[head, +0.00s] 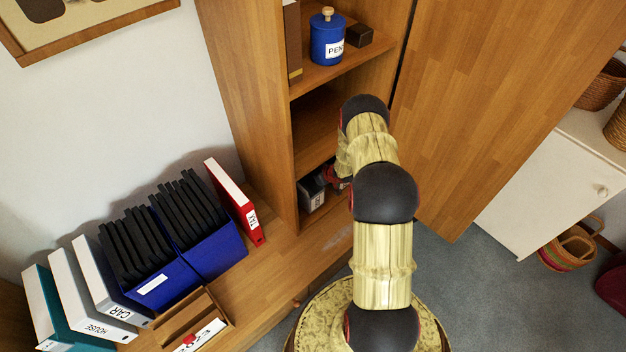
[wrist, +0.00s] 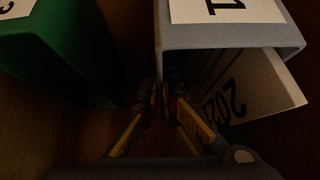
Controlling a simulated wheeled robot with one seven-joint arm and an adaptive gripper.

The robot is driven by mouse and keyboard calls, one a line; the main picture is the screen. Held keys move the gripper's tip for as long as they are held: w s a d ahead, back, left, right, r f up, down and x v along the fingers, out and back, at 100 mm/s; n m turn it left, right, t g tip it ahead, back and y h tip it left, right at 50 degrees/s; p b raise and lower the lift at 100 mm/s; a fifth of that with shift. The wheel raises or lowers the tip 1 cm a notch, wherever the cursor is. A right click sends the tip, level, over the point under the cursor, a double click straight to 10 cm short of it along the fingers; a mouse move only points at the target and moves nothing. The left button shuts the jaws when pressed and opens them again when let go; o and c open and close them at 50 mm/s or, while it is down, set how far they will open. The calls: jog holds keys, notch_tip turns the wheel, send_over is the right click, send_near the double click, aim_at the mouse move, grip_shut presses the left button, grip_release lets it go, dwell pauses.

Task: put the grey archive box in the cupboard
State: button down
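The grey archive box (head: 312,198) stands in the low compartment of the open wooden cupboard (head: 240,90). In the wrist view the box (wrist: 240,42) fills the upper right, with a white label on its front and papers with dark print showing inside. My gripper (head: 338,178) is inside the same compartment at the box. In the wrist view my gripper (wrist: 163,88) has its fingertips close together, one on each side of the box's left wall, and looks shut on it. The contact is dark. The box's far side and base are hidden.
A green box or file (wrist: 55,50) stands left of the grey box, with a gap between. A blue pen tin (head: 327,40) is on an upper shelf. The cupboard door (head: 490,100) stands open at right. Binders and blue file holders (head: 210,240) line the bench at left.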

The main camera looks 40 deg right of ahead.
jog(key=shift+w+f+b, duration=0.15)
jog(key=shift+f+b, duration=0.85)
jog(key=shift+f, duration=0.55)
dwell(1.7)
jog(key=c, duration=2.5)
grip_release()
jog(key=shift+c, duration=0.2)
jog(key=o, duration=0.6)
jog(key=shift+f, duration=0.1)
jog(key=shift+s+f, duration=0.1)
jog(key=shift+s, duration=0.1)
jog(key=shift+c, duration=0.3)
